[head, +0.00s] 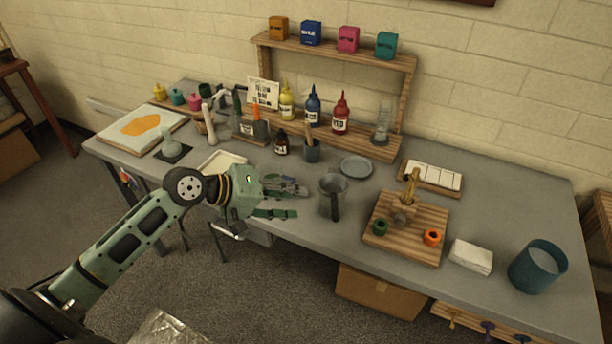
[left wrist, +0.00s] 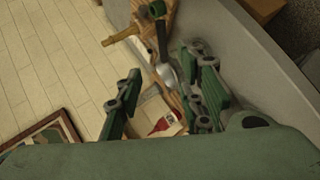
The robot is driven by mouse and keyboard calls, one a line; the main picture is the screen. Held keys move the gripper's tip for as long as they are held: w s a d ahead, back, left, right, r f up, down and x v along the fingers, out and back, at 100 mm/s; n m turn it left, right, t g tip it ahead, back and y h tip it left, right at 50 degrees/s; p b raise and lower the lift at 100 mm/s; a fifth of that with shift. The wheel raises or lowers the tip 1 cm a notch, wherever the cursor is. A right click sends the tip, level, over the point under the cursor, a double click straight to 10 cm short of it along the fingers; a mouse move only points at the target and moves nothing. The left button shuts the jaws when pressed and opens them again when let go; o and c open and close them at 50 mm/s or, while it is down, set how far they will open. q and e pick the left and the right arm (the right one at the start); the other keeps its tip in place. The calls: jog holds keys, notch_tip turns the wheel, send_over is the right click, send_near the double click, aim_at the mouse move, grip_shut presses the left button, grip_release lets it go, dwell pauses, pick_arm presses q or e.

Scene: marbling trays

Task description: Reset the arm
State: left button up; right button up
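My left arm (head: 130,235) reaches in from the lower left in the head view, over the front edge of the grey table. Its green left gripper (head: 298,202) points right, with its two fingers spread and nothing between them. The fingertips are just left of a grey pitcher (head: 332,203) and appear apart from it. In the left wrist view the left gripper (left wrist: 163,68) also shows its fingers apart, with the table things in the background. My right gripper is not in view.
The grey table (head: 500,200) holds a wooden board (head: 405,250) with small pots, a white stack (head: 471,256) and a teal bucket (head: 537,268) on the right. Behind stand a grey plate (head: 356,167), colour bottles and a wooden shelf (head: 340,52). A pale tray (head: 222,162) lies close behind the gripper.

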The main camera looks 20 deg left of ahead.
pick_arm(q)
jog(key=s+d+f+m+g+y, duration=0.3)
jog(key=s+d+f+m, duration=0.35)
jog(key=s+f, duration=0.65)
jog(key=s+a+m+g+y, duration=0.2)
jog(key=s+y, duration=0.3)
jog(key=s, duration=0.8)
notch_tip(320, 180, down, 29)
jog(key=s+g+b, duration=0.1)
jog(key=s+b, duration=0.1)
jog(key=b, duration=0.1)
jog(key=s+a+f+g+b, duration=0.1)
jog(key=s+a+f+b, duration=0.1)
jog(key=s+f, duration=1.4)
notch_tip(320, 180, down, 3)
jog(key=shift+s+a+f+g, duration=0.1)
jog(key=shift+s+a+g, duration=0.2)
jog(key=shift+s+a, duration=0.05)
